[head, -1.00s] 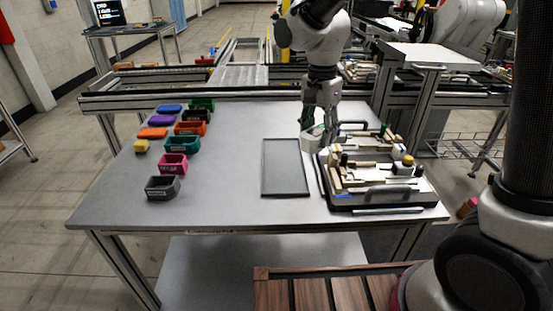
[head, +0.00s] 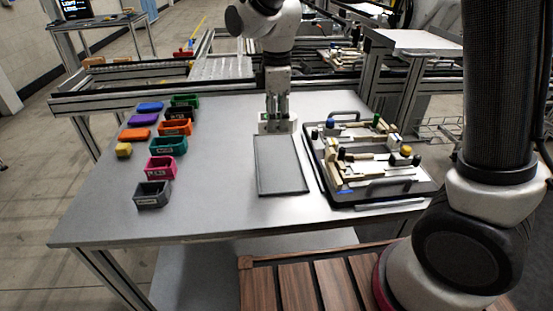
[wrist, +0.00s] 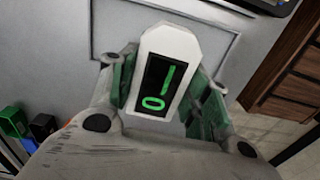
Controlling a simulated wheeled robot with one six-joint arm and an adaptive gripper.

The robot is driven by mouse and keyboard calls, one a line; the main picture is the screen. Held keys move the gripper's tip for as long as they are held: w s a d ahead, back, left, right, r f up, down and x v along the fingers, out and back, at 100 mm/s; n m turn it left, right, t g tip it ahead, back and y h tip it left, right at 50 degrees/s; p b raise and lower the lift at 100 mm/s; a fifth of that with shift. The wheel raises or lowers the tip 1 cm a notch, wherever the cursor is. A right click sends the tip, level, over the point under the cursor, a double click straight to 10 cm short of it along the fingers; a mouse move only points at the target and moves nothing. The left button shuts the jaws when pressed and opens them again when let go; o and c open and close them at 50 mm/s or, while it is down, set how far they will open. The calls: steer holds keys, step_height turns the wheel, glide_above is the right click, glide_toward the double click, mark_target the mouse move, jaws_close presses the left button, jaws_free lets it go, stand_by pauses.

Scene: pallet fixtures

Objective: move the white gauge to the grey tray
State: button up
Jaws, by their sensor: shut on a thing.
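The white gauge (wrist: 193,42) has a black window with green marks. My gripper (head: 277,124) is shut on it, with a green-padded finger on each side in the wrist view. In the head view the gauge shows only as a pale shape low between the fingers, mostly hidden. The grey tray (head: 281,165) is a flat, dark-rimmed rectangle on the table and looks empty. My gripper is at the tray's far edge; I cannot tell the gauge's exact height. Part of the tray's rim (wrist: 232,65) shows behind the gauge in the wrist view.
A fixture board (head: 372,193) with handles and several pieces stands just right of the tray. Several coloured bins, including a dark grey one (head: 153,195), and small blocks stand at the left. The table (head: 215,205) is clear between bins and tray.

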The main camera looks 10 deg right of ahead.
mark_target(277, 160)
step_height(277, 160, down, 10)
stand_by(0.5)
steer(key=o, duration=1.2)
steer(key=shift+f, duration=0.1)
